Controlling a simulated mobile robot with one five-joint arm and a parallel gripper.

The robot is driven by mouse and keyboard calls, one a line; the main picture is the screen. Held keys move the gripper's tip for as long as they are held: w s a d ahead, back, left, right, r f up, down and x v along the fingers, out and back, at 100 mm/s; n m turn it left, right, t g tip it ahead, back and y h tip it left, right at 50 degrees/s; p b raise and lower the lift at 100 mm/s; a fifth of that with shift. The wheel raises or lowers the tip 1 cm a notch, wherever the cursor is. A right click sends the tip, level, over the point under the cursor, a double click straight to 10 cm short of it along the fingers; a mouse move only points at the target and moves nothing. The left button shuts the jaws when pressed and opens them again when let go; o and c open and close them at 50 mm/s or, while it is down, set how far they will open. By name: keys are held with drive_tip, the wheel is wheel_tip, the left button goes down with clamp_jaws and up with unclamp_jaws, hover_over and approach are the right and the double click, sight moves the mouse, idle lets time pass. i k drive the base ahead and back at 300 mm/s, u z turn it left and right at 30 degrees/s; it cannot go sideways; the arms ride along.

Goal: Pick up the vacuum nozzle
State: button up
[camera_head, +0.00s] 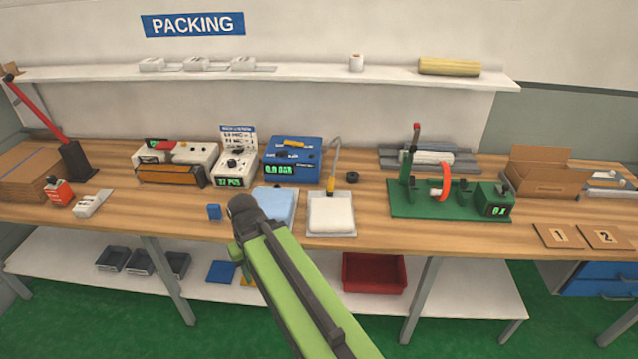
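What looks like the vacuum nozzle (331,183) is a slim piece with an orange-yellow grip. It stands upright at the back edge of a white pad (331,215) in a shallow tray, and a thin grey hose (336,152) rises above it and bends over. Whether its tip touches the pad is too small to tell. A blue box (293,172) reading 0.0 BAR stands behind it to the left. My green arm reaches up from the bottom and ends in a dark rounded part, left of the nozzle. No gripper fingers show there.
A light blue pad (275,201) lies left of the white one, partly behind my arm. A green fixture (430,209) stands to the right. The wooden bench top (372,222) is clear between the tray and fixture.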

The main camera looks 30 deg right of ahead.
sight(332, 178)
drive_tip(key=u, duration=0.3)
drive_tip(key=i, duration=0.9)
